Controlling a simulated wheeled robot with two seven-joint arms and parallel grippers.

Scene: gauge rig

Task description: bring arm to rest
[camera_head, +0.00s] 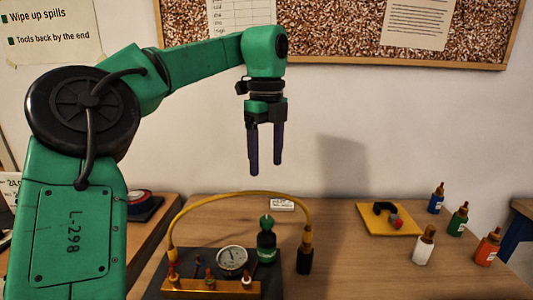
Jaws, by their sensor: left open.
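My left gripper (265,172) hangs in the upper middle of the head view with its two fingers pointing down. The fingers are apart with nothing between them. It is above the back of the table, over the gauge rig and clear of it. The green left arm comes in from the left and bends over to hold it. My right gripper is not in view.
A gauge rig with a round dial (231,260), a yellow hose (225,199) and a green-black bottle (267,242) stands on the wooden table (350,265). A yellow board (388,220) and several small bottles (424,246) are at right. The table's middle front is clear.

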